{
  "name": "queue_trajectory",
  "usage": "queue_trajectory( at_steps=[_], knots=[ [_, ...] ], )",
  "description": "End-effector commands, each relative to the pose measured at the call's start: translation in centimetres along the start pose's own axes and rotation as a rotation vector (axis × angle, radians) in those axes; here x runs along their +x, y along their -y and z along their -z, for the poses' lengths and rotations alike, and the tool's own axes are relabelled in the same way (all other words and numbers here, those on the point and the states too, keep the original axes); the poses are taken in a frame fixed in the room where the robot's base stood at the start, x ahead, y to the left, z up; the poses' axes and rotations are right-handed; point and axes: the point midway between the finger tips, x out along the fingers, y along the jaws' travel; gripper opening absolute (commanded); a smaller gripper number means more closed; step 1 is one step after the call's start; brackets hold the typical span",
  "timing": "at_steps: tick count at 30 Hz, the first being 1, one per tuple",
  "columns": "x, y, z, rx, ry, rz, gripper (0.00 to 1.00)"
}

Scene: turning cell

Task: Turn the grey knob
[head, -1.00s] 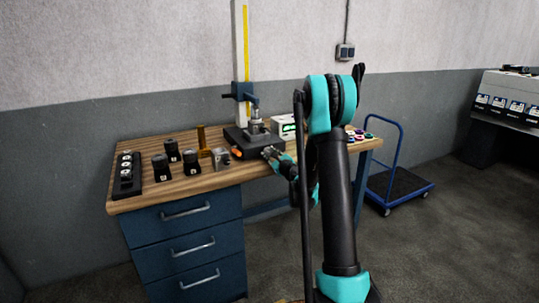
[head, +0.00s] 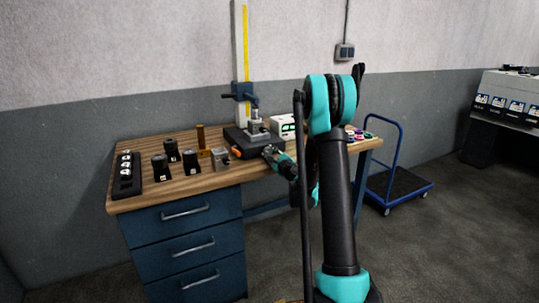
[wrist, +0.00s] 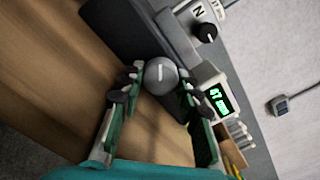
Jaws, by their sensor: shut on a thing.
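The grey knob (wrist: 160,74) is a round ball-like cap with a white line on its face, in the middle of the wrist view. My gripper (wrist: 159,85) has one finger on each side of it and is shut on it. In the head view my gripper (head: 272,154) is at the front right of the dark base (head: 236,140) of the measuring stand, and it hides the knob there. The white line points nearly straight up in the wrist view.
A display box (wrist: 216,97) with lit green digits stands close to my right finger. A black knob (wrist: 205,32) marked N is farther off. Black-based parts (head: 160,166), a metal block (head: 220,158) and a brass piece (head: 201,137) stand left on the bench.

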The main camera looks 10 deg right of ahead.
Motion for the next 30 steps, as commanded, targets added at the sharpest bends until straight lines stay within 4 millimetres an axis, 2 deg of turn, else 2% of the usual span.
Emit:
queue_trajectory(
  at_steps=[1, 6, 16, 27, 30],
  knots=[
    [-0.08, -0.05, 0.0, -0.001, 0.0, -0.001, 0.37],
    [-0.06, -0.04, 0.0, 0.0, 0.0, -0.001, 0.54],
    [-0.05, -0.08, -0.02, 0.03, 0.0, -0.001, 0.54],
    [-0.03, -0.11, -0.02, 0.278, 0.0, -0.001, 0.54],
    [-0.22, -0.06, 0.02, 0.277, 0.001, -0.001, 0.54]
  ],
)
